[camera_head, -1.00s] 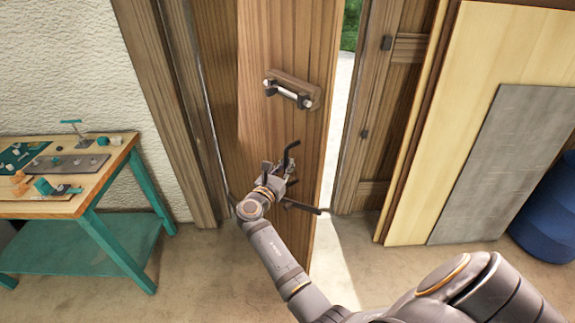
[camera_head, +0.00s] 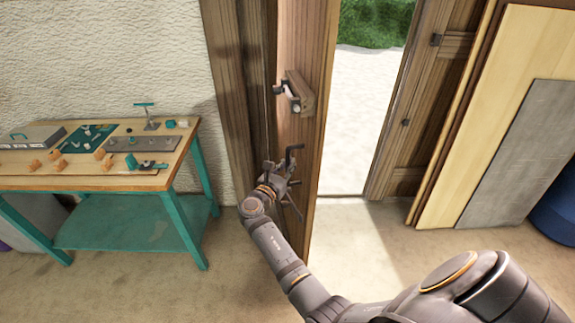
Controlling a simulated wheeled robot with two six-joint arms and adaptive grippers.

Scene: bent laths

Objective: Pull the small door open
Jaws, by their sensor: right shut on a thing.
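The small brown wooden door (camera_head: 318,130) stands well open, seen nearly edge-on, with a wide bright gap to its right. A bar handle (camera_head: 293,92) on a wooden block sits on the door's upper part, clear of the gripper. My right gripper (camera_head: 283,177) is at the door's face below that bar. It is shut on a dark handle (camera_head: 293,151), though the exact contact is small and partly hidden by the gripper. My left gripper is not in view.
A workbench (camera_head: 90,182) with teal legs stands at the left, holding small tools and parts. Through the doorway are pale ground (camera_head: 355,120) and a green hedge (camera_head: 378,22). Boards (camera_head: 480,130) and a blue barrel (camera_head: 556,215) stand at the right.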

